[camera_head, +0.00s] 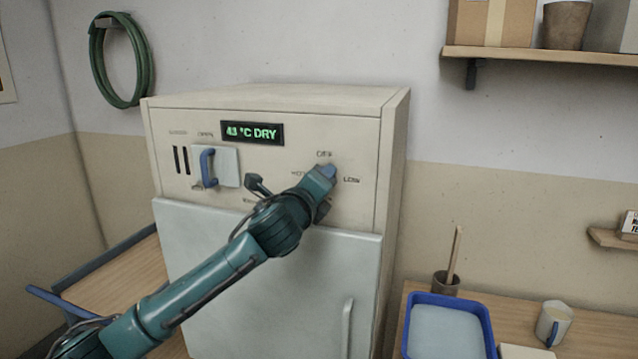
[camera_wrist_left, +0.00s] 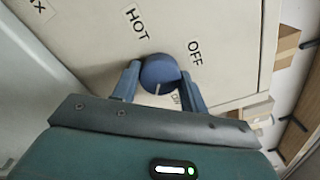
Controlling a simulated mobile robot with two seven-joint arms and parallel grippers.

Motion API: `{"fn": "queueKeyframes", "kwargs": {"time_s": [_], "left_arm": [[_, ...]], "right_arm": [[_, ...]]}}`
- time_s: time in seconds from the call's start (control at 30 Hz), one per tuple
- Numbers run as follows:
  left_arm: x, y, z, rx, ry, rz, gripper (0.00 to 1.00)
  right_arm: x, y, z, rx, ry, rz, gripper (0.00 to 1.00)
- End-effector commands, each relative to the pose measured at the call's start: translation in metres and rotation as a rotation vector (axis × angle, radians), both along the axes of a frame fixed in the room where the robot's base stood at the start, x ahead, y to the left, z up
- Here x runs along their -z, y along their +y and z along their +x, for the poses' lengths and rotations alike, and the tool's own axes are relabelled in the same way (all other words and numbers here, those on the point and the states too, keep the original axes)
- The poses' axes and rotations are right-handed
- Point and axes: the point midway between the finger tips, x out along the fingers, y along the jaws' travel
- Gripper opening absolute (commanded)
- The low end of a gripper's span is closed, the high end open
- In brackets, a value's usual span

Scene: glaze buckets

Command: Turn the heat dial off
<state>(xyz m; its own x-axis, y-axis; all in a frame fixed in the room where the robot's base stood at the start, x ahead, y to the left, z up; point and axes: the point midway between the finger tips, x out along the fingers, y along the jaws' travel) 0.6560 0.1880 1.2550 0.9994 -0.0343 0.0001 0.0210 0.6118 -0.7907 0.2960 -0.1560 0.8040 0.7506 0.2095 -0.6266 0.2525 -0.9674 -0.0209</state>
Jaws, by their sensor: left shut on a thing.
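The round blue heat dial (camera_wrist_left: 159,70) sits on the front panel of the cream cabinet (camera_head: 340,140). My left gripper (camera_wrist_left: 160,82) has its two blue fingers on opposite sides of the dial and is shut on it. A pale mark on the dial points down in the wrist view, near a partly hidden label. HOT (camera_wrist_left: 137,21) and OFF (camera_wrist_left: 195,53) are readable there. In the head view the gripper covers most of the dial, below OFF and left of LOW. The green display (camera_head: 252,133) reads about 43 °C DRY. My right gripper is not in view.
A blue lever handle (camera_head: 208,168) on a pale plate is left of the dial. The cabinet's lower door (camera_head: 270,290) is closed. A blue tray (camera_head: 447,328) and a mug (camera_head: 553,323) stand on the table at right. A shelf (camera_head: 550,55) hangs above.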

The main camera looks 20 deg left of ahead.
Motion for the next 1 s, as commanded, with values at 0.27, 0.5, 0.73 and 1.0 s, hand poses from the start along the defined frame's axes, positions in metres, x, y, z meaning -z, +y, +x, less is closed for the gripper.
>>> {"fn": "queueKeyframes", "kwargs": {"time_s": [0.27, 0.5, 0.73, 1.0], "left_arm": [[0.0011, -0.0004, -0.0001, 0.000, 0.010, -0.264, 0.21], [0.0012, -0.0006, -0.0001, 0.000, 0.019, -0.493, 0.21], [0.0012, -0.0003, -0.0001, -0.001, 0.027, -0.711, 0.21], [0.0011, -0.0006, 0.0000, 0.000, 0.035, -0.967, 0.21]], "right_arm": [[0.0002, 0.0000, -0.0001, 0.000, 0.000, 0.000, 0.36], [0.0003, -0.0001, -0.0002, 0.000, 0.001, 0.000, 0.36], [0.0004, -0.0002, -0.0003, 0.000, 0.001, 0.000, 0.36], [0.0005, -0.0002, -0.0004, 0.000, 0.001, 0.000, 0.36]]}}
